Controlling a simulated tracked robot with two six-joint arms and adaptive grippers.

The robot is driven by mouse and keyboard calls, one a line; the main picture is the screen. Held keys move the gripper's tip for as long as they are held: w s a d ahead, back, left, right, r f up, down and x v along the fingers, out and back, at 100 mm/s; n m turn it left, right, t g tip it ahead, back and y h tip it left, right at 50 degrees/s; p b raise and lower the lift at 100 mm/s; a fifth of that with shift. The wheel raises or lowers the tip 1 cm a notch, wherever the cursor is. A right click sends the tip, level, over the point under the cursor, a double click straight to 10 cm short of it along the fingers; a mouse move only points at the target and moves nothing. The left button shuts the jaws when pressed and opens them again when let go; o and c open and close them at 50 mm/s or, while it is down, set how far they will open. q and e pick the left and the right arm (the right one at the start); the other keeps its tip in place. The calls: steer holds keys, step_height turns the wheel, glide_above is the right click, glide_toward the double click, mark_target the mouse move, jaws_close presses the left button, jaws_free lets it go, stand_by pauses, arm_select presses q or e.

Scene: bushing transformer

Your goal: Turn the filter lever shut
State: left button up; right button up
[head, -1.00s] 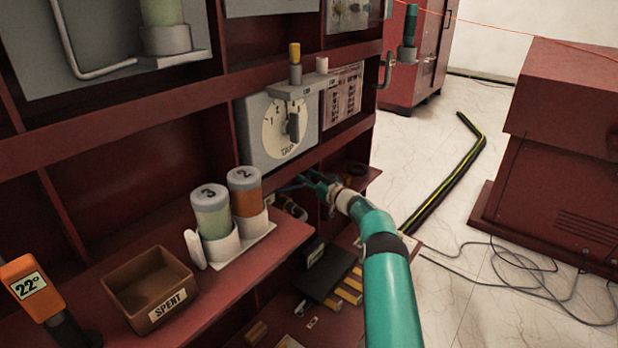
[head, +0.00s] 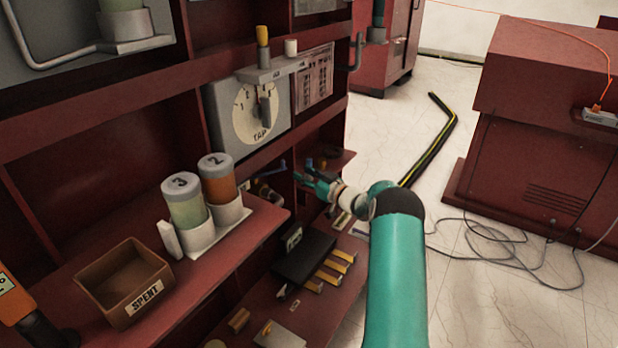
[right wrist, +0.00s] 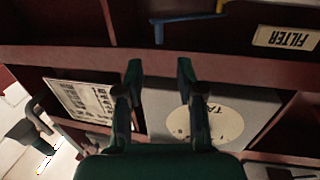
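A blue lever (right wrist: 172,19), bar-shaped with a bent end, shows at the top of the right wrist view. In the head view a small blue part (head: 283,165), seemingly the same lever, shows left of my right gripper (head: 304,178). In the right wrist view my right gripper (right wrist: 159,72) is open and empty, its fingertips apart from the lever. My left gripper is not in view.
A red shelf edge (right wrist: 230,66) runs behind the fingertips in the right wrist view. The TAP dial panel (head: 253,112) is above. Canisters 2 (head: 217,180) and 3 (head: 186,199) and the SPENT bin (head: 122,280) stand left. A black box (head: 302,256) lies below. Cables cross the floor at right.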

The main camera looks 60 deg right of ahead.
steer(key=shift+v, duration=0.9)
steer(key=shift+r, duration=0.1)
steer(key=c, duration=0.6)
steer(key=shift+r+n, duration=0.25)
steer(key=shift+n, duration=0.25)
jaws_close()
steer(key=s+a+f+m+g+h+p, duration=0.2)
steer(key=s+a+m+g+h+p, duration=0.3)
steer(key=h, duration=0.3)
steer(key=m+t, duration=0.1)
glide_toward(283, 165)
steer(key=shift+y, duration=0.4)
steer(key=x, duration=0.7)
steer(key=shift+d+r, duration=0.25)
